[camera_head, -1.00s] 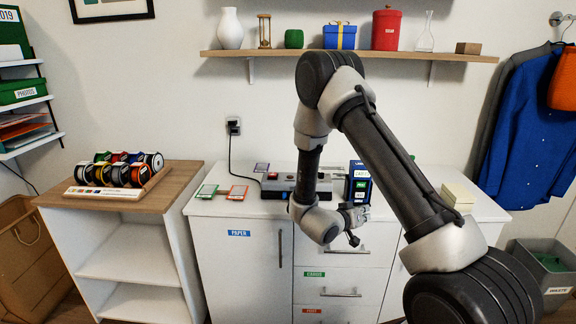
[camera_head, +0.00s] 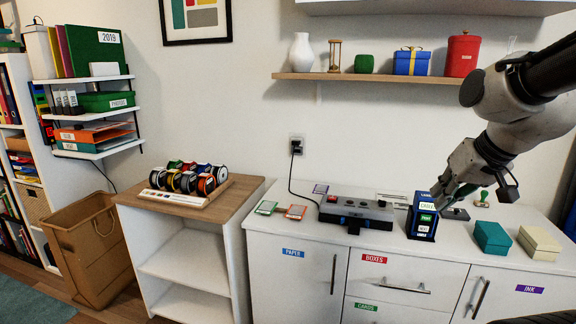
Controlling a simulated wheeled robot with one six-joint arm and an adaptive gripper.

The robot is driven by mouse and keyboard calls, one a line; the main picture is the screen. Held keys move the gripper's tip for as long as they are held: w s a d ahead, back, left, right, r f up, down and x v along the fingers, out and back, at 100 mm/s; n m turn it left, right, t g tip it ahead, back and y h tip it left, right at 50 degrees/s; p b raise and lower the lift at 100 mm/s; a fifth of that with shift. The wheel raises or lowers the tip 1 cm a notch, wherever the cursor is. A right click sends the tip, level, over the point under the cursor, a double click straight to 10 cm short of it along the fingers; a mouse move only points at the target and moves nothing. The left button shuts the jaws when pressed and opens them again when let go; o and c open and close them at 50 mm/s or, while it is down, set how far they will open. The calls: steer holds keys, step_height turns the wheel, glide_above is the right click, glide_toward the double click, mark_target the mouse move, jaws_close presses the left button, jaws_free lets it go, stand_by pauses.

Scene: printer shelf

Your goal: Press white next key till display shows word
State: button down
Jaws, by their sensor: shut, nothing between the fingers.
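A dark blue box-shaped device (camera_head: 413,223) stands upright on the white cabinet top. Its front has a pale display panel (camera_head: 427,206) with small green lettering, too small to read surely. Below it are a green key (camera_head: 426,218) and a white key (camera_head: 424,229). My gripper (camera_head: 439,204) comes in from the right and is shut and empty, close to the right side of the device's upper part. I cannot tell whether it touches the device. The white key is not covered by it.
A grey machine (camera_head: 355,212) with a red part stands left of the device, with coloured cards (camera_head: 296,212) beside it. A teal box (camera_head: 492,238), a cream box (camera_head: 539,243) and a green-handled stamp (camera_head: 482,198) are to the right. A shelf (camera_head: 375,79) hangs above.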

steer(key=s+d+r+g+h, duration=0.1)
steer(key=s+d, duration=0.3)
steer(key=s, duration=0.8)
steer(key=shift+d+g+h, duration=0.15)
steer(key=shift+g+h, duration=0.25)
steer(key=shift+g, duration=0.2)
